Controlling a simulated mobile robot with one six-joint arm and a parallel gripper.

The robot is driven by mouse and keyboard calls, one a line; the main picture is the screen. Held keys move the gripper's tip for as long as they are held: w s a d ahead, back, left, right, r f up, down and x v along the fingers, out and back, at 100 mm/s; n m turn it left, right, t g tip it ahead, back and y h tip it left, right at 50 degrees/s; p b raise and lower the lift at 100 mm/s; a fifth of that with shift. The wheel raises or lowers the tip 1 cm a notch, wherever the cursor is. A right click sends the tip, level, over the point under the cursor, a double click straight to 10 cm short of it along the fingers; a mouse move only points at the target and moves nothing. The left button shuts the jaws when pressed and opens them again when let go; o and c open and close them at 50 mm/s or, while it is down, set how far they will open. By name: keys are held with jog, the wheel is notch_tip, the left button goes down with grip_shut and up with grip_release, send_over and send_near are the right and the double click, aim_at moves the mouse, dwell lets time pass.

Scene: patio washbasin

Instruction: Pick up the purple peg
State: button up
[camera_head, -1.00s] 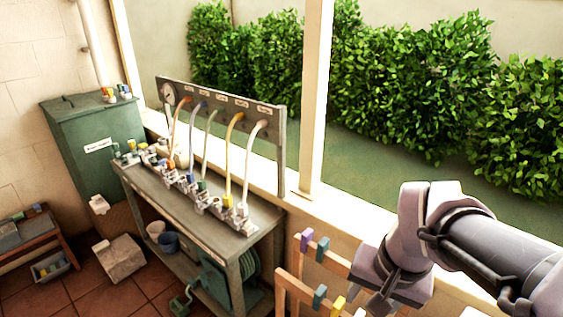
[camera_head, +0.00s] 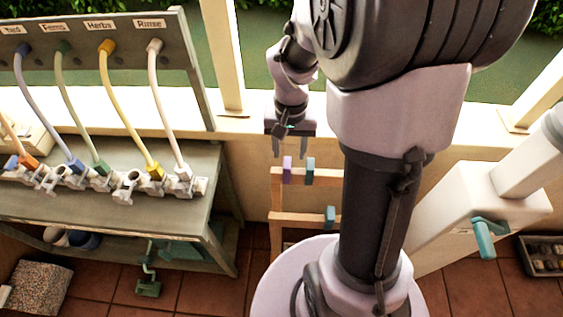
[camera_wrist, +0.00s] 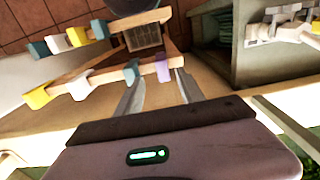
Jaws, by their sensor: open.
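The purple peg (camera_head: 287,168) sits on the top rail of a wooden rack (camera_head: 290,218). In the wrist view the purple peg (camera_wrist: 163,68) is upright near the rail's right end. My gripper (camera_head: 289,150) is open and empty, pointing down just above the peg in the head view. In the wrist view the peg appears between the two fingertips of my gripper (camera_wrist: 159,78), nearer the right one. I see no contact; the remaining gap is hard to judge. A teal peg (camera_wrist: 131,72) stands close left of it, near the left finger.
White and yellow pegs (camera_wrist: 37,98) sit further left on that rail; another rail (camera_wrist: 112,27) holds several pegs. A grey bench (camera_head: 120,218) with hoses stands left of the rack. A white unit with a teal handle (camera_head: 484,238) stands right. A window ledge runs behind.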

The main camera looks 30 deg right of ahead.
aim_at(287, 162)
jog(key=f+b, duration=0.1)
jog(key=f, duration=0.1)
jog(key=f+b, duration=0.1)
jog(key=f, duration=0.4)
jog(key=shift+w+a+b, duration=0.1)
jog(key=shift+w+b, duration=0.15)
jog(key=shift+b, duration=0.15)
jog(key=shift+r, duration=0.15)
jog(key=shift+c, duration=0.4)
grip_shut()
